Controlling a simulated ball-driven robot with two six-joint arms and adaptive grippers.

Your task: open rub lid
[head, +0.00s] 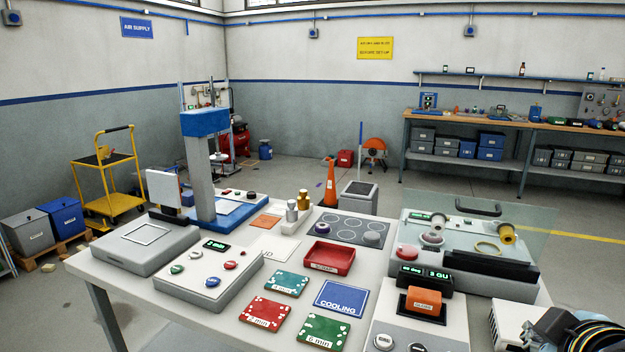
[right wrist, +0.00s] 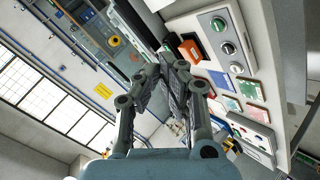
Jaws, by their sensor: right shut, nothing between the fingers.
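The rub machine (head: 462,262) stands at the right back of the table. Its lid is a clear panel (head: 535,222) with a dark handle (head: 478,207) at the far edge. A gold spool, a pale spool and a yellow ring show behind or through the panel. I cannot tell how far the lid is raised. My right gripper (head: 563,322) is at the lower right corner, partly cut off, in front of the machine and apart from the lid. In the right wrist view its fingers (right wrist: 172,60) are together and empty. My left gripper is out of view.
In front of the machine is a control box with an orange block (head: 425,302). Coloured mats, a red tray (head: 328,258) and a blue COOLING mat (head: 341,299) lie mid-table. A press (head: 203,180) stands at the left. A workbench (head: 500,122) is far behind.

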